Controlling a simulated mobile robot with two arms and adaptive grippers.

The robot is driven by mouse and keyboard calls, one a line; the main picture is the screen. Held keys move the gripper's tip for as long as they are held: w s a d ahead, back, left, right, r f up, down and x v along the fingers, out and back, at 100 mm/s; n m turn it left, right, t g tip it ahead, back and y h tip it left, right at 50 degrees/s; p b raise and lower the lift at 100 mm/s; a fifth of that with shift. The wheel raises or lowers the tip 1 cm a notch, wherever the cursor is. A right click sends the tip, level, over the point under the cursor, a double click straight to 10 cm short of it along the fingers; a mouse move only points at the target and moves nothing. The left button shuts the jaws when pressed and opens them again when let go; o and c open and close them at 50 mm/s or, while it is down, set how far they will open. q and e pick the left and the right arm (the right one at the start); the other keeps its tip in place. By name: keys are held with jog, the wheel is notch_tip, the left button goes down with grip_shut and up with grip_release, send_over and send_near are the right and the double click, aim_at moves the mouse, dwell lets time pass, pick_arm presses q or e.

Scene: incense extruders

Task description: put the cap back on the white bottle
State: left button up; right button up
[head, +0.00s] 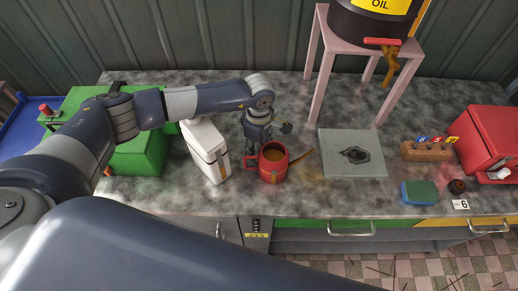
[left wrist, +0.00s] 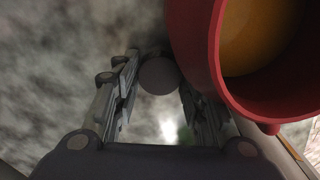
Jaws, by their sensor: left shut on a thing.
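The white bottle (head: 205,150) is a boxy white container standing on the counter, left of my left gripper. I cannot make out its opening clearly. My left gripper (head: 252,150) points down between the white bottle and a red mug, low near the counter. In the left wrist view my left gripper (left wrist: 158,95) is shut on a small round dark grey thing (left wrist: 160,75), which looks like the cap. The cap is not distinguishable in the head view. My right gripper is not in view.
The red mug (head: 273,168) with brown liquid is close beside my left gripper; its rim (left wrist: 217,60) fills the wrist view's right side. A grey plate (head: 350,165), blue-green sponge (head: 419,192) and red box (head: 490,140) are rightward. A pink stand (head: 313,62) holds an oil drum (head: 370,22).

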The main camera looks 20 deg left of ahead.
pick_arm(q)
jog(key=shift+r, duration=0.15)
notch_tip(320, 180, up, 18)
jog(key=b, duration=0.4)
jog(key=shift+b, duration=0.4)
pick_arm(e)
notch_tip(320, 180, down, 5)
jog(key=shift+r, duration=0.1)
pick_arm(q)
jog(key=shift+f, duration=0.2)
